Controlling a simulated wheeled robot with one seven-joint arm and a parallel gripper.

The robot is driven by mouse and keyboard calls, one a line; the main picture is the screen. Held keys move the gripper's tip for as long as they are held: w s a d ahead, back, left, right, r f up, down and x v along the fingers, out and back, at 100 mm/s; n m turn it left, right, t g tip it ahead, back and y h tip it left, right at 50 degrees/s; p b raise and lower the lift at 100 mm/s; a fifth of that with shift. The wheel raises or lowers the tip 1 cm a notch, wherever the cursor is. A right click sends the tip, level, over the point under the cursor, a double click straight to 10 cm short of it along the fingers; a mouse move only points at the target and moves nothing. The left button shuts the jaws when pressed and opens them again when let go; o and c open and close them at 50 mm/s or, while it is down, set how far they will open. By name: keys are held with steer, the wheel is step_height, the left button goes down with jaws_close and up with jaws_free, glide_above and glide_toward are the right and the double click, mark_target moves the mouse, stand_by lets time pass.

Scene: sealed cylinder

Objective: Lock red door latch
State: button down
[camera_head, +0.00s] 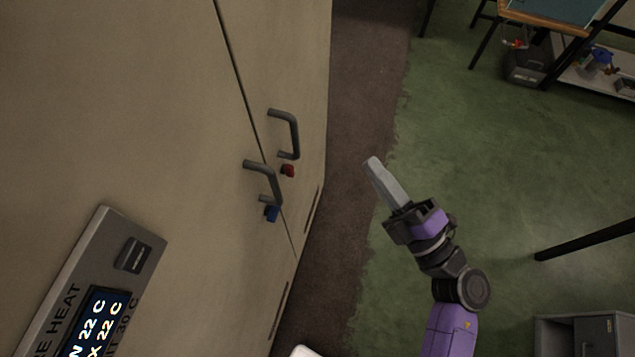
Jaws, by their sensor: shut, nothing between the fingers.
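The red latch (288,170) is a small red knob on the right door of the beige cabinet (290,60), just below that door's grey handle (292,135). A blue latch (272,213) sits below the other grey handle (265,180) on the left door. My gripper (372,163) is to the right of the red latch, in front of the cabinet and apart from it. Its fingers are together and hold nothing. Which way the red latch is turned is too small to tell.
A control panel (128,262) with a lit display is on the cabinet at lower left. A table (545,14) and a dark box (530,65) stand at upper right. A grey cabinet (560,340) is at lower right. The green floor (500,160) beside my arm is mostly clear.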

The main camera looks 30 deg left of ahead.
steer(key=s+a+f+n+g, duration=0.1)
steer(key=a+f+n+g, duration=0.25)
steer(key=f+g, duration=0.2)
steer(key=n+g+h, duration=0.2)
steer(key=g, duration=0.1)
glide_toward(290, 171)
step_height(290, 171, down, 2)
steer(key=s+d, duration=0.2)
steer(key=d, duration=0.1)
steer(key=shift+a+f+t, duration=0.25)
steer(key=shift+a, duration=0.1)
steer(key=a+p, duration=0.1)
steer(key=a, duration=0.8)
steer(key=shift+a+p, duration=0.4)
